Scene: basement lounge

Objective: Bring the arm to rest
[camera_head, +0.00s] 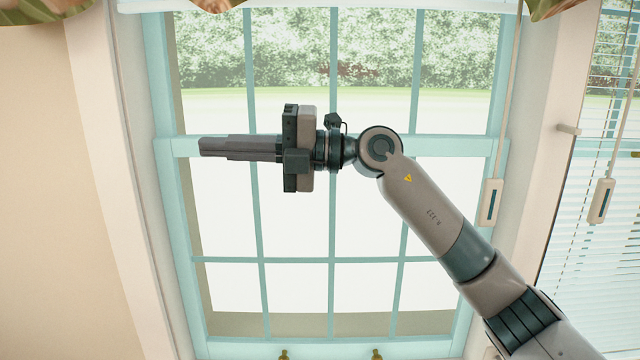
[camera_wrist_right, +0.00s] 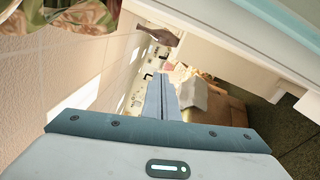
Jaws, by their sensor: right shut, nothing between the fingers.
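My right arm (camera_head: 430,210) comes in from the lower right in the head view and is raised in front of a window. My right gripper (camera_head: 205,147) points left across the window, with its fingers together and nothing between them. In the right wrist view my right gripper (camera_wrist_right: 160,80) also shows its fingers closed together and empty. My left arm and gripper are not in view.
A teal-framed window (camera_head: 330,262) fills the head view behind the arm. White blinds (camera_head: 600,260) hang at the right, and a bare wall (camera_head: 50,200) is at the left. The wrist view shows a tilted room with brown furniture (camera_wrist_right: 228,108).

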